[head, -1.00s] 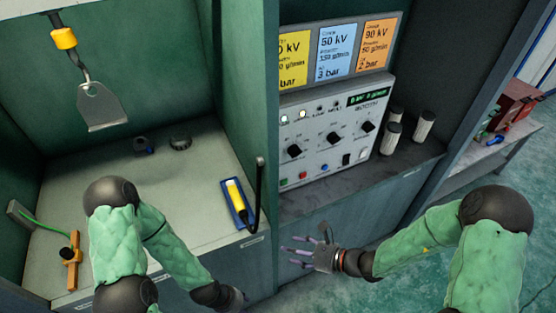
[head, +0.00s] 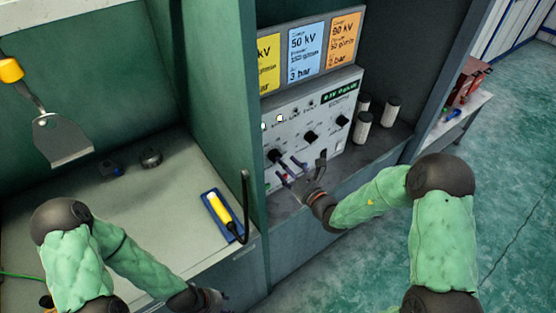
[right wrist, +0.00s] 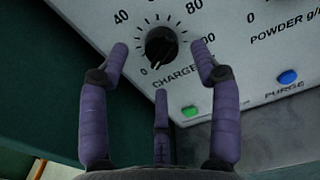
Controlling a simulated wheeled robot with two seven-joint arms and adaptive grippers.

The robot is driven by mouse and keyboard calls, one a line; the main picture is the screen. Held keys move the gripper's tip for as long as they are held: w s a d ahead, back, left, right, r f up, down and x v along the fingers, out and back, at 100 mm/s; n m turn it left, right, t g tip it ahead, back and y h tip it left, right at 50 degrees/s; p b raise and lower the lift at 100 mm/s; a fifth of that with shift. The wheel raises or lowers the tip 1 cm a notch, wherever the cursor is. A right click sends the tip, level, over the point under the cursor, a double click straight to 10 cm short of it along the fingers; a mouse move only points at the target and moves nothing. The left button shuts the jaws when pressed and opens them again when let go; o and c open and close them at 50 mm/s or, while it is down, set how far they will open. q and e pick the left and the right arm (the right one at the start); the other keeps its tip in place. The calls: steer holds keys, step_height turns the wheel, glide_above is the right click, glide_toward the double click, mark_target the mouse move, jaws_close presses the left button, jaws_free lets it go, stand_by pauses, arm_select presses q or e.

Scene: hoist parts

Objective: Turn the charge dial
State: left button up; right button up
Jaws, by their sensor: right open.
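The charge dial (right wrist: 161,45) is a black knob with a white pointer line and a printed scale, marked CHARGE below it. Its pointer is toward the lower left, near the 0. In the head view the charge dial (head: 275,156) is the leftmost knob on the white control panel (head: 330,121). My right gripper (right wrist: 160,52) is open, its purple fingers on both sides of the dial and a third finger below it. I cannot tell whether the fingers touch it. In the head view my right gripper (head: 288,170) is at the panel's lower left. My left gripper (head: 210,299) is low, partly cut off.
A green button (right wrist: 190,111) and a blue PURGE button (right wrist: 288,77) sit below the dials. Yellow, blue and orange cards (head: 303,54) are above the panel. Several canisters (head: 362,127) stand to its right. A green wall (head: 215,100) borders the panel's left.

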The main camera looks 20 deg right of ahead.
steer(key=shift+x, duration=2)
steer(key=shift+r, duration=0.1)
steer(key=c, duration=1.1)
